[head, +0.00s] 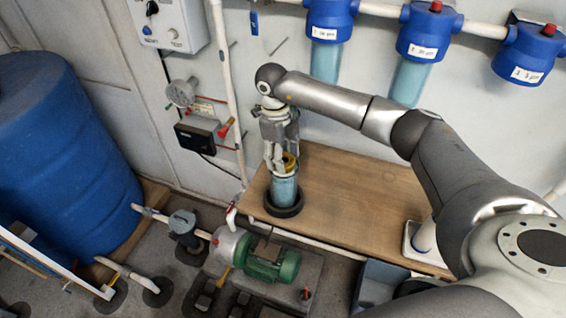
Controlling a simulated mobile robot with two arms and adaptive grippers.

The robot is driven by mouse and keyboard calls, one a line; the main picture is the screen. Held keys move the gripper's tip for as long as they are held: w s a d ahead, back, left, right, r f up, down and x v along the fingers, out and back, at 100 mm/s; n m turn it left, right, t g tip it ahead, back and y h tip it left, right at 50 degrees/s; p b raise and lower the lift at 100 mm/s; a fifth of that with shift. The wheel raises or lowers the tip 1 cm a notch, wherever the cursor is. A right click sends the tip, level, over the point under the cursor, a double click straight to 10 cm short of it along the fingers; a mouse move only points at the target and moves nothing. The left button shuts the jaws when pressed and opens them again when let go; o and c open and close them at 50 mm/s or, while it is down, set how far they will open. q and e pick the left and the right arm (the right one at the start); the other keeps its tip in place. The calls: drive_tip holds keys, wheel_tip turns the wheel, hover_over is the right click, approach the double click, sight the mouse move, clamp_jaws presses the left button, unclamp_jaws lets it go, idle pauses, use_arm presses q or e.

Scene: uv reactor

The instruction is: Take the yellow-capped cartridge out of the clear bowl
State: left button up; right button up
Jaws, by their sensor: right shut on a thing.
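The clear bowl (285,192) is a bluish see-through cylinder. It stands upright in a black ring (284,208) near the left end of the wooden bench. My left gripper is not in view.
Blue filter housings (423,32) hang on the wall behind. A white pipe (226,85) and a gauge stand left of my right gripper. A green pump (269,262) and a blue tank (60,150) stand below and left.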

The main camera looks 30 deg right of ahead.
wheel_tip(320, 180, up, 18)
drive_tip(key=b, duration=0.3)
drive_tip(key=shift+f, duration=0.15)
